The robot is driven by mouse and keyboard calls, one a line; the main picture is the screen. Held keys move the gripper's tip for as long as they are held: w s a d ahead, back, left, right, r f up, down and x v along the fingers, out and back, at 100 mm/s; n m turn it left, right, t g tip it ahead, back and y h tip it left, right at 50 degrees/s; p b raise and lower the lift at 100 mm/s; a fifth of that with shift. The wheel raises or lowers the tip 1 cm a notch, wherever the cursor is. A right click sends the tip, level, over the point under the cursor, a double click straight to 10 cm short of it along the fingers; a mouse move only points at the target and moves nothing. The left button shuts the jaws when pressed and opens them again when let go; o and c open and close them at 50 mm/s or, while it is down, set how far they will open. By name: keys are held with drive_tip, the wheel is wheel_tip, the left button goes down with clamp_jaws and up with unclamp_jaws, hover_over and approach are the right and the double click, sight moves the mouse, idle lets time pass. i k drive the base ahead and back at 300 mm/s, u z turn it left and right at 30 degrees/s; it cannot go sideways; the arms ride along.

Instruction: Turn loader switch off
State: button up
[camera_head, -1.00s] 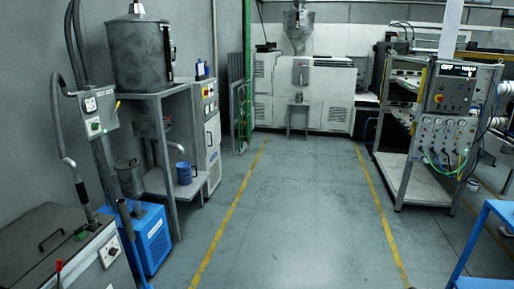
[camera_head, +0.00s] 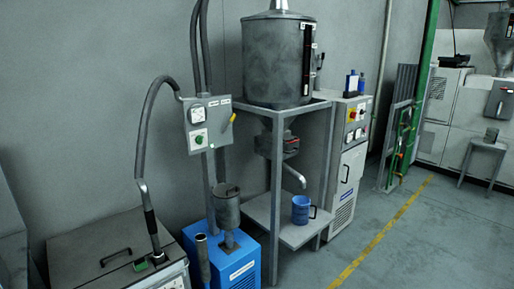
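A grey control box (camera_head: 208,125) stands on posts at left of centre, in front of the wall. My gripper is not in view.
A blue unit (camera_head: 235,272) with a grey canister stands below the box. A metal drum (camera_head: 277,60) sits on a frame with a blue mug (camera_head: 301,209) on its lower shelf. A grey lidded bin (camera_head: 110,250) is at front left. Open floor (camera_head: 440,240) lies right.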

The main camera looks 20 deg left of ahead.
sight(200, 139)
drive_tip(key=u, duration=0.4)
drive_tip(key=i, duration=1.2)
drive_tip(key=u, duration=1.7)
drive_tip(key=i, duration=1.1)
drive_tip(key=u, duration=1.1)
